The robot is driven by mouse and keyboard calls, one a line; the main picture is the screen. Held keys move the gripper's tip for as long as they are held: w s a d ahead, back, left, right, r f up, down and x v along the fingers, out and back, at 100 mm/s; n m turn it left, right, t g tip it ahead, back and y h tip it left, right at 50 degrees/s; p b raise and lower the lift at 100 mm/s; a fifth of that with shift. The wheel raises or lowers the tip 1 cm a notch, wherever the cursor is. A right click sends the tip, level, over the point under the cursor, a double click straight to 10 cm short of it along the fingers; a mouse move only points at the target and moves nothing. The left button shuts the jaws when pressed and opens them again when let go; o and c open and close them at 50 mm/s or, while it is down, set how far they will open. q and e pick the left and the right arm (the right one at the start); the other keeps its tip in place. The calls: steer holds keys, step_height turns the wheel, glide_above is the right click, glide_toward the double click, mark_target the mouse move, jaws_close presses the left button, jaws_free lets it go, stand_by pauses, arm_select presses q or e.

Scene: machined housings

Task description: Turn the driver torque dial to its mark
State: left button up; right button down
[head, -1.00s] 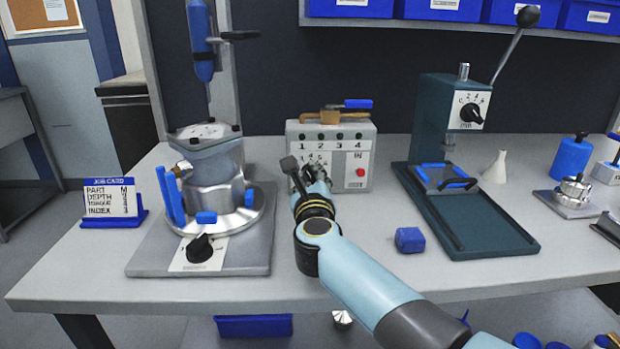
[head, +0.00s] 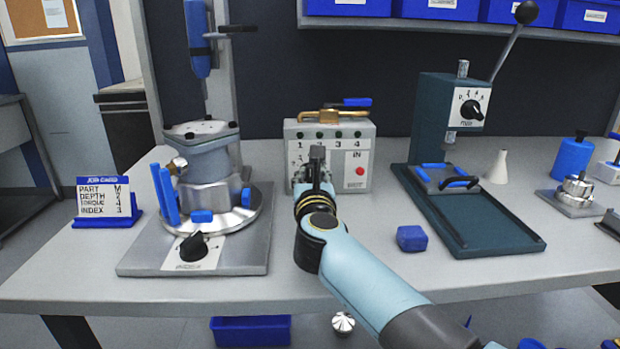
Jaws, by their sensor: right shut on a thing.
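The grey driver control box (head: 359,159) stands at the back middle of the table, with a white numbered panel, a red button and several small dark lamps. My right gripper (head: 316,168) is at the left part of its front face, shut on the torque dial there. The gripper hides the dial and most of its scale, so I cannot read the pointer or the mark. The job card (head: 104,194) at the left reads torque 4 and index 3. My left gripper is not in view.
An indexing fixture (head: 134,258) with a black knob (head: 193,247) stands at the left, with a blue driver (head: 197,40) hanging above it. A green press (head: 432,120) stands at the right. A blue block (head: 411,238) lies on the table right of my arm.

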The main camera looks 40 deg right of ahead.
stand_by(0.3)
steer(key=c, duration=1.3)
jaws_free()
steer(key=shift+c, duration=0.2)
steer(key=v, duration=0.7)
steer(key=shift+s+a, duration=0.2)
steer(key=shift+s, duration=0.05)
